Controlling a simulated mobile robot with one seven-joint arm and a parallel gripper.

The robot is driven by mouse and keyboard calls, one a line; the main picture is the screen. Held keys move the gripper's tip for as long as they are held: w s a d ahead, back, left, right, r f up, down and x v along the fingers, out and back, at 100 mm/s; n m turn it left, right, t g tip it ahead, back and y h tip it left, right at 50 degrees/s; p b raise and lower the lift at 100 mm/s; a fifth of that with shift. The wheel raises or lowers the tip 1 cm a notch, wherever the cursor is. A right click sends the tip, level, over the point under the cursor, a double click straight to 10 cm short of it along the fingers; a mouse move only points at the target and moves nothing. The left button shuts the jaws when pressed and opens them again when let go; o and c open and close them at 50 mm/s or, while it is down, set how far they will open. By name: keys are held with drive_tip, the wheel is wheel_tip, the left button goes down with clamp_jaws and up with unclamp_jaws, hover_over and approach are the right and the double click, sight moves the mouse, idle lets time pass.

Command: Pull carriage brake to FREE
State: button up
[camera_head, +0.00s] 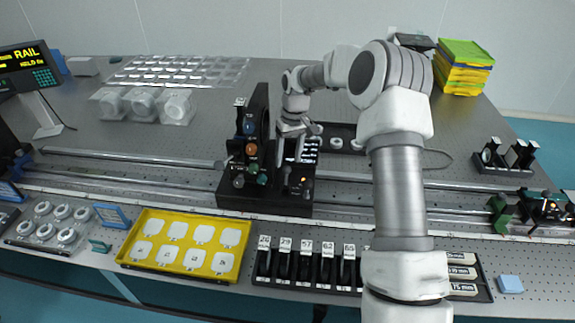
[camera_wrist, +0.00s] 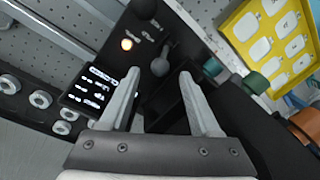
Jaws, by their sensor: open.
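The black carriage (camera_head: 235,200) sits on the long rails in the middle of the table, with coloured knobs on its upright plate. My gripper (camera_head: 290,156) is over the carriage's right part, fingers pointing down. In the wrist view my gripper (camera_wrist: 160,74) is open, with a finger on either side of a grey round-ended lever (camera_wrist: 161,66) on the carriage's black top. The fingers show no clear contact with it. I cannot read which label belongs to the lever. The display (camera_head: 28,57) reads RAIL HELD, with its last characters unclear.
A white-lettered panel (camera_wrist: 90,90) lies left of the fingers, and green (camera_wrist: 254,82) and orange knobs stand at right. A yellow tray (camera_head: 142,222) and a rack of numbered holders (camera_head: 305,272) stand in front of the rails. A green-and-black unit (camera_head: 500,212) is at right.

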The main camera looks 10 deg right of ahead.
sight(287, 167)
drive_tip(key=shift+a+f, duration=0.2)
drive_tip(key=shift+f, duration=1.5)
clamp_jaws()
